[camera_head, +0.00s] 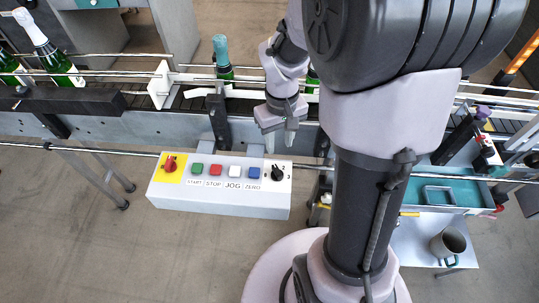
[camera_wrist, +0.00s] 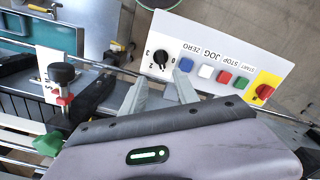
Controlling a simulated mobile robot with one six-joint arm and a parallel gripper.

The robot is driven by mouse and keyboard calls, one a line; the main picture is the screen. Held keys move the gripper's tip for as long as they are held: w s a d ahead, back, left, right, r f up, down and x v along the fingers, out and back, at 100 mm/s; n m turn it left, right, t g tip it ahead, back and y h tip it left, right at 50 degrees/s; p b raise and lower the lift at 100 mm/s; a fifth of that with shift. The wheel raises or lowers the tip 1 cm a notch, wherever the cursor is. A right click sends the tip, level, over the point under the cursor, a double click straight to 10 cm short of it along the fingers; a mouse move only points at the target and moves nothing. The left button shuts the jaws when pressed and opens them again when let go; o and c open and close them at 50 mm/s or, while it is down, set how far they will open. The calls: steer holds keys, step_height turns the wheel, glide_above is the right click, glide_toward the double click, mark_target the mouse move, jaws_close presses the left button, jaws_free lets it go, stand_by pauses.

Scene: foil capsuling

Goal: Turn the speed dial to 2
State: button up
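The speed dial (camera_head: 277,173) is a small black knob with number marks on a white patch, at the right end of a white control box (camera_head: 222,207). In the wrist view the dial (camera_wrist: 160,58) appears upside down, just beyond the fingertips. Its pointer is too small to read surely. My gripper (camera_head: 279,142) is above and behind the box in the head view, fingers pointing down. In the wrist view my gripper (camera_wrist: 161,84) has its two pale fingers apart with nothing between them. It appears apart from the dial.
Left of the dial are a blue ZERO button (camera_head: 254,172), a white JOG, a red STOP, a green START and a red knob on yellow (camera_head: 170,164). A rail (camera_head: 75,147) runs behind the box. Bottles (camera_head: 222,60) stand on the conveyor. A mug (camera_head: 448,245) is at right.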

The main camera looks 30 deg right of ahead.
mark_target(278, 171)
step_height(278, 171, down, 13)
steer(key=b, duration=0.4)
steer(key=shift+f+b, duration=0.2)
steer(key=shift+b, duration=0.15)
steer(key=shift+a, duration=0.1)
jaws_close()
